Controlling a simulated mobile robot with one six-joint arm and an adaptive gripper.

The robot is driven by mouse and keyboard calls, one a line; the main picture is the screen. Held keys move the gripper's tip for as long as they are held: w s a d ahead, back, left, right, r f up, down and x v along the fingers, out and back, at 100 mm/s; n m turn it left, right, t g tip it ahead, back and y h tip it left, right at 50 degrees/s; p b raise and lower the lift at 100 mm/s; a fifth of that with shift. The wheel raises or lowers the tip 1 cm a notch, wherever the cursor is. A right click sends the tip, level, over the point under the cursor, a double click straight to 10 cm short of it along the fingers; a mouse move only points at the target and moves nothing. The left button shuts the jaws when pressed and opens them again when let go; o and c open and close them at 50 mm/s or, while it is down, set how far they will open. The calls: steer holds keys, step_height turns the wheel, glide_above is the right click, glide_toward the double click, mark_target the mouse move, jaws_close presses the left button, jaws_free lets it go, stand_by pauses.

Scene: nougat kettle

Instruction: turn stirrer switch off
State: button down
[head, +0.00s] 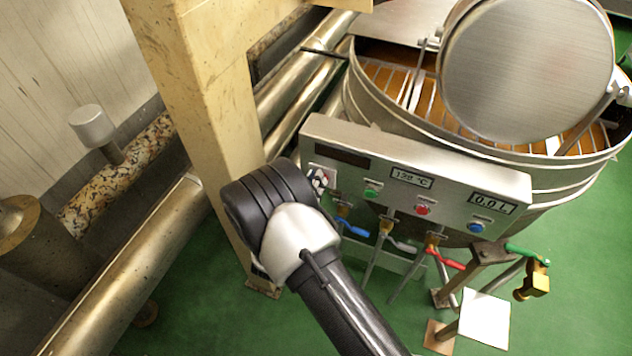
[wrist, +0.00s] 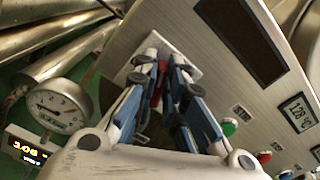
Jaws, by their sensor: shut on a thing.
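The grey control panel (head: 455,192) stands in front of the kettle. The stirrer switch has a pale plate (wrist: 188,68) at the panel's left end, below a dark blank display (head: 342,155). My gripper (head: 319,181) is at this plate. In the wrist view, my gripper's fingers (wrist: 158,82) are closed around a small red part, the switch lever (wrist: 157,92), in front of the plate. The fingers hide most of the lever, so its exact position is hard to tell. In the head view my wrist covers part of the panel's left end.
Green (head: 373,190), red (head: 422,209) and blue (head: 476,227) buttons sit right of the switch. Coloured valve handles, including a blue one (head: 353,229), stick out below the panel. The kettle (head: 480,150) with its round lid (head: 525,70) is behind. A beige post (head: 215,110) stands left.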

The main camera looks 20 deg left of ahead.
steer(key=n, duration=0.8)
steer(key=f+n, duration=0.1)
steer(key=n, duration=0.3)
steer(key=shift+a+f+p, duration=0.1)
steer(key=shift+a+p, duration=0.2)
steer(key=shift+n, duration=0.4)
steer(key=c, duration=1.7)
jaws_free()
steer(key=shift+o, duration=0.2)
steer(key=s+a, duration=0.1)
steer(key=s, duration=1.1)
